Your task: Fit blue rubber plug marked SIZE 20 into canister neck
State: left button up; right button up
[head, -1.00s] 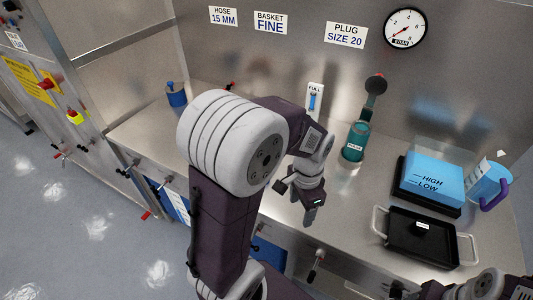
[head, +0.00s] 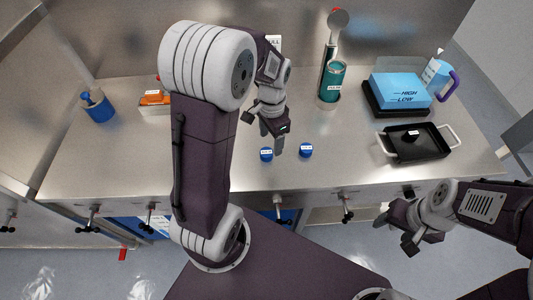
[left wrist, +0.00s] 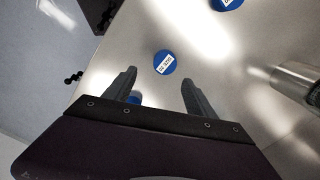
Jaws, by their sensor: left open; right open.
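Two round blue plugs with white labels lie on the steel counter in the head view, a left one (head: 266,154) and a right one (head: 306,150). Their print is too small to read. My left gripper (head: 266,134) is open and empty just above and behind the left plug. A teal canister (head: 331,82) stands behind. My right gripper (head: 396,230) is open and empty, in front of the counter.
A blue container (head: 97,106) and an orange-topped box (head: 153,100) stand left. The counter's front middle is clear.

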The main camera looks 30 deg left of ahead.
aim_at(268, 151)
pick_arm(q)
jog(key=shift+s+a+f, duration=0.15)
jog(key=shift+a+f, duration=0.2)
jog(key=shift+f, duration=0.05)
notch_tip(268, 151, down, 5)
jog(key=shift+a+f, duration=0.1)
jog(key=shift+a, duration=0.05)
grip_shut()
jog(key=shift+r, duration=0.2)
